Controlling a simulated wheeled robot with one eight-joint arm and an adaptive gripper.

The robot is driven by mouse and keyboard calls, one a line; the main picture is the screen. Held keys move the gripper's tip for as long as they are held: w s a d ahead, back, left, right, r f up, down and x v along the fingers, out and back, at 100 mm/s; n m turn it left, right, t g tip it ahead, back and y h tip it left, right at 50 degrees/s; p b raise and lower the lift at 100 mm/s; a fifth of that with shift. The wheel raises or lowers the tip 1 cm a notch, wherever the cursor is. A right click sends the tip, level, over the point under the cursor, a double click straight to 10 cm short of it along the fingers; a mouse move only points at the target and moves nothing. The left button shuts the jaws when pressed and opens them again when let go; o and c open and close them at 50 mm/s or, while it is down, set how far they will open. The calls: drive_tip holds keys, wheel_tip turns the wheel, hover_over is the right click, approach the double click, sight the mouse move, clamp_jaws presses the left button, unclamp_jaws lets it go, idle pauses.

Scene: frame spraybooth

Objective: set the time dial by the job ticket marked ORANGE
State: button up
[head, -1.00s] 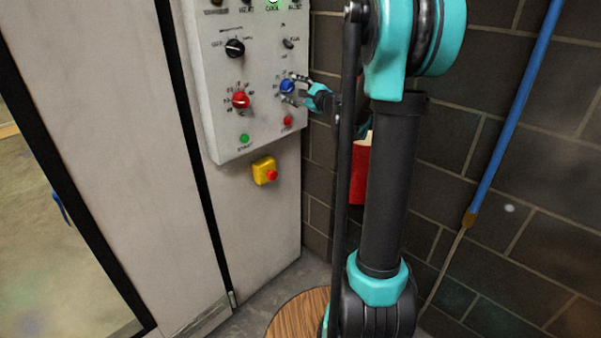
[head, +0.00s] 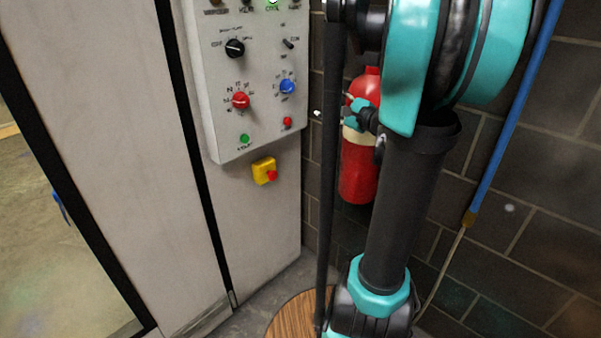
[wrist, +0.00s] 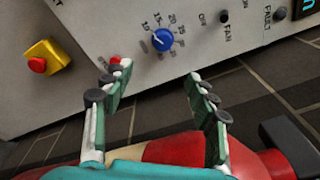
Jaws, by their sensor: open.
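The blue dial (head: 287,87) sits on the right of the white control panel (head: 215,130), with a ring of numbers around it. In the wrist view the blue dial (wrist: 163,40) shows scale marks such as 15 and 20; its exact setting is too small to read surely. A red dial (head: 241,100) sits to its left; I cannot tell from a label which is the time dial. My gripper (wrist: 157,85) is open and empty, apart from the panel. In the head view it is right of the panel, partly behind my arm. No job ticket is seen.
A red fire extinguisher (head: 360,175) stands by the brick wall, close behind my gripper. A yellow box with a red button (head: 264,170) is below the panel. Green (head: 244,139) and red (head: 287,121) buttons lie under the dials.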

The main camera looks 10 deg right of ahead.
drive_tip(key=s+a+f+n+g+h, duration=0.1)
drive_tip(key=s+a+f+n+g, duration=0.2)
drive_tip(key=s+a+f+n, duration=0.2)
drive_tip(key=s+a+f+n+g, duration=0.4)
drive_tip(key=s+a+f+n, duration=0.1)
drive_tip(key=f, duration=0.6)
drive_tip(key=shift+s+a+f+h, duration=0.3)
drive_tip(key=shift+s+h, duration=0.1)
drive_tip(key=shift+s, duration=0.25)
drive_tip(key=s+d+f+n+g+h, duration=0.4)
drive_tip(key=s+f+n, duration=0.5)
drive_tip(key=s+f, duration=0.3)
drive_tip(key=s+d+h, duration=0.1)
drive_tip(key=s+h, duration=0.1)
drive_tip(key=shift+s+d+h, duration=0.2)
drive_tip(key=shift+s+h, duration=0.2)
